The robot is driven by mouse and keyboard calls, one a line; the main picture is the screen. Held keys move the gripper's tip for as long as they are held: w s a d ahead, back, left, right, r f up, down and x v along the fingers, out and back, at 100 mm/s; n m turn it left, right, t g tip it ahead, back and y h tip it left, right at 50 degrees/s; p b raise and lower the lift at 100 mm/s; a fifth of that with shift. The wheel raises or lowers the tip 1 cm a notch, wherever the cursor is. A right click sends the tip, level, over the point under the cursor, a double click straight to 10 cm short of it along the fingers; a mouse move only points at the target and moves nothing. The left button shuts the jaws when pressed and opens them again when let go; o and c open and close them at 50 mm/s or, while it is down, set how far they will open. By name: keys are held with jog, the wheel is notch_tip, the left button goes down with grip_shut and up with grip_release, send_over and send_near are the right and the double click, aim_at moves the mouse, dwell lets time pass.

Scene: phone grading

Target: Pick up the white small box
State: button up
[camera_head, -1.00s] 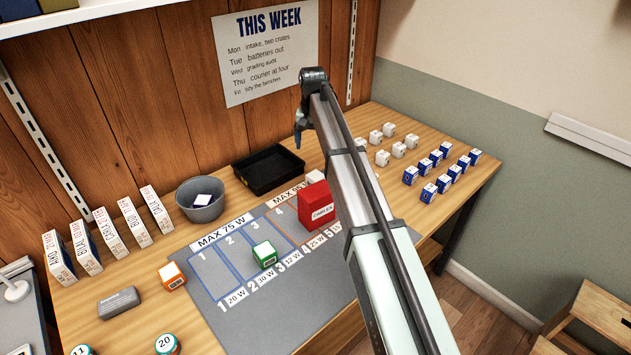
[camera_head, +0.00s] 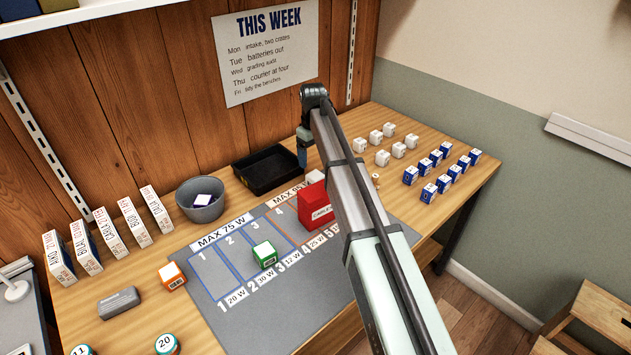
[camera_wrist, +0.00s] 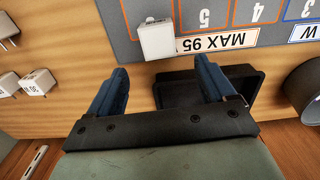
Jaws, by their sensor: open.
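A white small box (camera_head: 315,178) stands beside the red box (camera_head: 316,206), near the end of the MAX 95 label. In the wrist view this white box (camera_wrist: 156,41) sits at the mat's edge, a little beyond my fingertips and roughly between their lines. My gripper (camera_wrist: 162,66) is open with two blue fingers and nothing between them. In the head view my gripper (camera_head: 303,150) is partly hidden by my arm and hangs near the black tray's right end. More white boxes (camera_head: 383,158) stand in rows at the right.
A black tray (camera_head: 240,178) lies under my gripper's right finger in the wrist view. A grey bowl (camera_head: 205,213) stands left of it. The grey mat (camera_head: 300,300) holds a green box (camera_head: 265,255). Several blue boxes (camera_head: 428,193) stand at the right.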

aim_at(314, 174)
jog(key=shift+d+f, duration=0.1)
jog(key=shift+f, duration=4.55)
jog(key=c, duration=1.1)
